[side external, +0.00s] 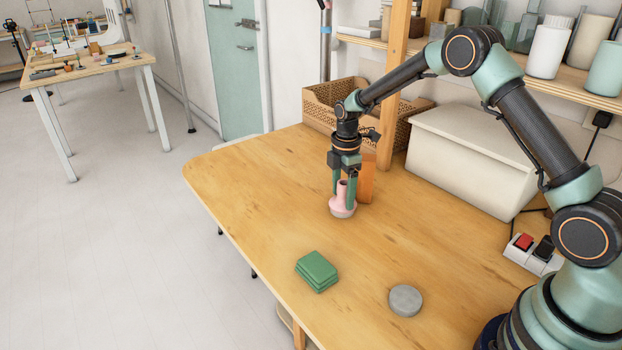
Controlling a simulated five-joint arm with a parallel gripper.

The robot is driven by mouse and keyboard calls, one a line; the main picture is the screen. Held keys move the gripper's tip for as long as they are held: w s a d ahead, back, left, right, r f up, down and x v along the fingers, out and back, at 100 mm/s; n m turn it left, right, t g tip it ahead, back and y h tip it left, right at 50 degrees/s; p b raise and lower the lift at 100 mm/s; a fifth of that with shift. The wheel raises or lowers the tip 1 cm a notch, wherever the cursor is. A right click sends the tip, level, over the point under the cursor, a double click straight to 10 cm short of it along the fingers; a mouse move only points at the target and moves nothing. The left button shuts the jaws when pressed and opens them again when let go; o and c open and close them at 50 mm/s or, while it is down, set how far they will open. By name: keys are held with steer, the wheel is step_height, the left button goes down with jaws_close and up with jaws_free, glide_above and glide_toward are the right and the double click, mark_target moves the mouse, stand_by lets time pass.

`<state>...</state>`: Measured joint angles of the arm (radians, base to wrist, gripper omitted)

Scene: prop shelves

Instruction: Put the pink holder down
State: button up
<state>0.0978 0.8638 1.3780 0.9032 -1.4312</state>
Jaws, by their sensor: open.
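The pink holder (341,201) is a small vase-like piece with a narrow neck and a wider, paler base. It stands upright, seemingly on the wooden table (240,200), towards the far part of the top. My gripper (343,190) points straight down over it, with its green fingers on either side of the holder's neck. The jaws are open. Whether a finger still touches the neck cannot be made out.
An orange block (366,182) stands close behind my gripper. A green stack (317,270) and a grey disc (405,300) lie nearer the front. The table's left side is clear.

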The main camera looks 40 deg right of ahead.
steer(key=s+a+r+m+t, duration=0.1)
steer(key=s+r+m, duration=0.2)
steer(key=r, duration=1.5)
steer(key=s+a+r+m+t, duration=0.2)
steer(key=s+m, duration=0.4)
steer(key=s, duration=0.3)
steer(key=s+a+r+m+t, duration=0.2)
steer(key=s+m, duration=0.4)
steer(key=s, duration=0.3)
steer(key=shift+s+t, duration=0.25)
steer(key=shift+t, duration=0.05)
